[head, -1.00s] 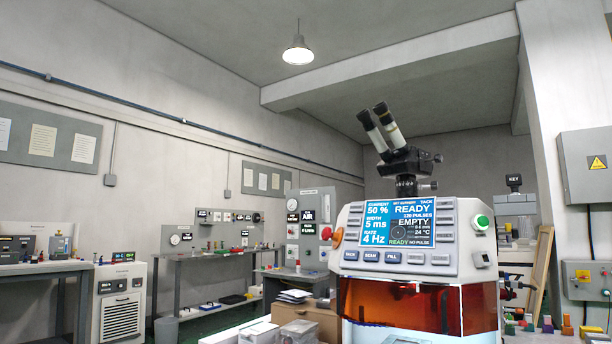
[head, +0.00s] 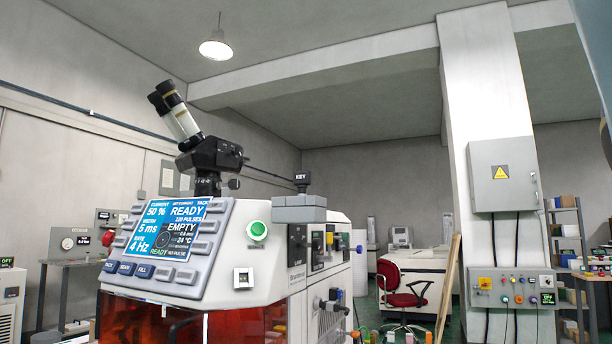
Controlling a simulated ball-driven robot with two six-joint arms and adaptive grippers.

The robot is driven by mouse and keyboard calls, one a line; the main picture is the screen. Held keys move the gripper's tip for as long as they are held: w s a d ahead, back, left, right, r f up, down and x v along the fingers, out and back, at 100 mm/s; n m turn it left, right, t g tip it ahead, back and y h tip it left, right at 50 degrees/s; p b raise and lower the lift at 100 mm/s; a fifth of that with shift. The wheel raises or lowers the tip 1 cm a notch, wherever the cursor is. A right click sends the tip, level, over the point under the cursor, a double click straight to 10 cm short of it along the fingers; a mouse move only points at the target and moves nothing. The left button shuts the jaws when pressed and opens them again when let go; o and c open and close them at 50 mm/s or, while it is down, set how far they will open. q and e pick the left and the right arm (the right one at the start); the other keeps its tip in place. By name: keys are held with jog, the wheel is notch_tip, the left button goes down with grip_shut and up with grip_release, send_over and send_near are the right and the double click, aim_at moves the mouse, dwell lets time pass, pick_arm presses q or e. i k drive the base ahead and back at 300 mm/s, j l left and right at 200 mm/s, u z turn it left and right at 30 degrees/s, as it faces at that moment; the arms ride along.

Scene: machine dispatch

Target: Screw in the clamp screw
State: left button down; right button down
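No clamp screw can be made out in the head view. Neither of my grippers is in view.
A red chair (head: 402,290) stands behind the machine to the right, near a leaning wooden board (head: 447,290). A pillar carries a grey electrical box (head: 503,175) and a control panel (head: 512,288). Green floor shows between machine and pillar.

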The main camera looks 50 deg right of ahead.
aim_at(233, 185)
jog(key=k+l, duration=0.1)
jog(key=l, duration=0.3)
jog(key=k+l, duration=0.15)
jog(key=l, duration=0.2)
jog(key=k+l, duration=0.1)
jog(key=l, duration=0.3)
jog(key=k+l, duration=0.1)
jog(key=l, duration=0.3)
jog(key=k+l, duration=0.15)
jog(key=l, duration=0.2)
jog(key=k+l, duration=0.1)
jog(key=l, duration=0.3)
jog(key=k+l, duration=0.1)
jog(key=l, duration=0.25)
jog(key=k+j, duration=0.15)
jog(key=k, duration=0.15)
